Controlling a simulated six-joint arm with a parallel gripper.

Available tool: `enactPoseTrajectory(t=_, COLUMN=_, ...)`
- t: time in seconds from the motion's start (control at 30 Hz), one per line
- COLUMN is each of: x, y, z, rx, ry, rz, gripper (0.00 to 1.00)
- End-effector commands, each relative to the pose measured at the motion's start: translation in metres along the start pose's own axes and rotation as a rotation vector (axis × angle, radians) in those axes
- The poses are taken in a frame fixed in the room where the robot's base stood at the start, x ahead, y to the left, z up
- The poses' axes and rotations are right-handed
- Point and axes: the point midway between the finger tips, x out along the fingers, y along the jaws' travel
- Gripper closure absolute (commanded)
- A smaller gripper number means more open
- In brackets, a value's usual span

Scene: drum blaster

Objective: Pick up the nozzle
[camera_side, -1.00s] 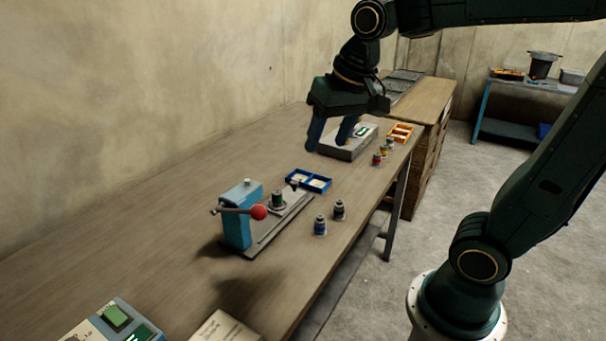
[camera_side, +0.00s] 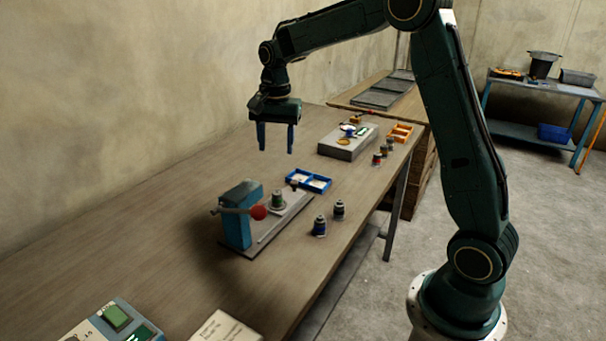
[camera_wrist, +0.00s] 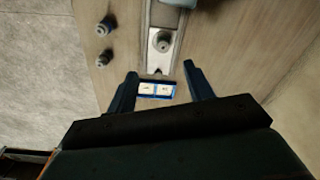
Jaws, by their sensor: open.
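My gripper (camera_side: 276,150) is open and empty, pointing down in the air above the table behind the blue tray (camera_side: 288,180). In the wrist view its fingers (camera_wrist: 161,71) stand either side of the blue tray (camera_wrist: 157,97), well above it. The tray has two compartments with pale labels or contents. A small dark pointed piece (camera_side: 296,185), possibly the nozzle, is at the tray's near edge by the end of the rail plate; it also shows in the wrist view (camera_wrist: 158,71). It is too small to identify surely.
A blue lever press (camera_side: 238,228) with a red knob stands on a plate holding a dark capped part (camera_side: 277,199). Two small bottles (camera_side: 320,226) stand to its right. A grey box (camera_side: 345,149) with small items on top, more small bottles (camera_side: 378,158) and an orange tray (camera_side: 401,131) are farther back.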

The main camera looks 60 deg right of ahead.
Motion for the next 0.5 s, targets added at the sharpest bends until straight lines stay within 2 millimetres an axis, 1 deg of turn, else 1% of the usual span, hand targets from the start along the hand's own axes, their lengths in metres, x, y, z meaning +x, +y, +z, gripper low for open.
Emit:
enactPoseTrajectory(t=0.03, x=0.009, y=-0.004, z=-0.007, rx=0.03, ry=-0.007, rz=0.011, gripper=0.48)
enactPoseTrajectory(t=0.2, x=0.026, y=-0.01, z=-0.02, rx=0.102, ry=-0.02, rz=0.034, gripper=0.48)
enactPoseTrajectory(t=0.3, x=0.03, y=-0.012, z=-0.023, rx=0.121, ry=-0.023, rz=0.038, gripper=0.48)
enactPoseTrajectory(t=0.5, x=0.032, y=-0.012, z=-0.024, rx=0.126, ry=-0.024, rz=0.04, gripper=0.48)
